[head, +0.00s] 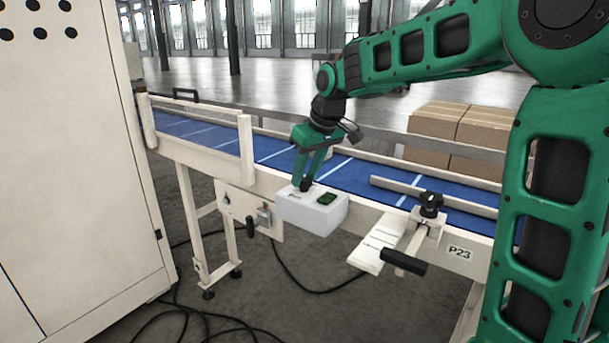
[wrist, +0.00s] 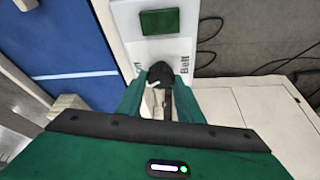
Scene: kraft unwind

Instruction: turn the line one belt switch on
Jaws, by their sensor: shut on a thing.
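A white switch box (head: 311,212) is fixed on the near side of the blue conveyor belt. A dark green rectangular button (head: 326,199) is on its top; it also shows in the wrist view (wrist: 160,21). My gripper (head: 306,186) points down at the box from above, left of the button. In the wrist view its fingers are closed around a black knob (wrist: 160,73) with a pale mark. Lettering like "Belt" shows beside the knob, partly hidden. The fingers hide the knob's sides, and I cannot tell which position it points to.
The blue belt (head: 272,155) runs behind the box. A clamp with a black knob (head: 431,203) and a black handle (head: 404,262) stands to the right, near a "P23" label. Cardboard boxes (head: 440,123) are behind. A large cream cabinet (head: 75,160) fills the left.

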